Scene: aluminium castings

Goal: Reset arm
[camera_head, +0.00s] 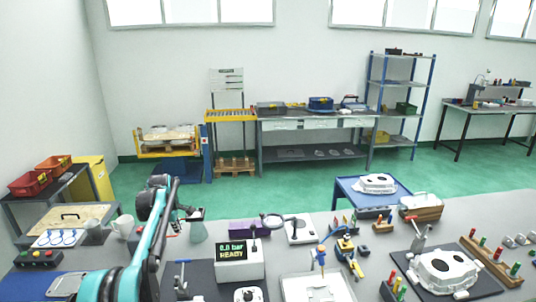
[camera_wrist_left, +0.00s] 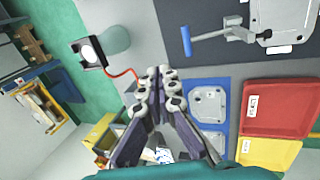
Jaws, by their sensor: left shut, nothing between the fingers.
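My left arm (camera_head: 137,255) rises from the bottom left of the head view, bent above the bench. The left gripper (camera_head: 187,212) is small and partly hidden there, held above the bench near a grey-green flask-shaped object (camera_head: 198,232). In the left wrist view the left gripper (camera_wrist_left: 156,78) has its fingers together, with nothing between them. It appears clear of the things below it. My right gripper is in neither view.
The bench holds a pressure display box (camera_head: 239,262), a casting (camera_head: 443,271) on a dark mat and several tools. The wrist view shows a blue-handled clamp (camera_wrist_left: 187,41), a red tray (camera_wrist_left: 247,122) and a yellow tray (camera_wrist_left: 268,153). Green floor (camera_head: 290,190) lies open behind.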

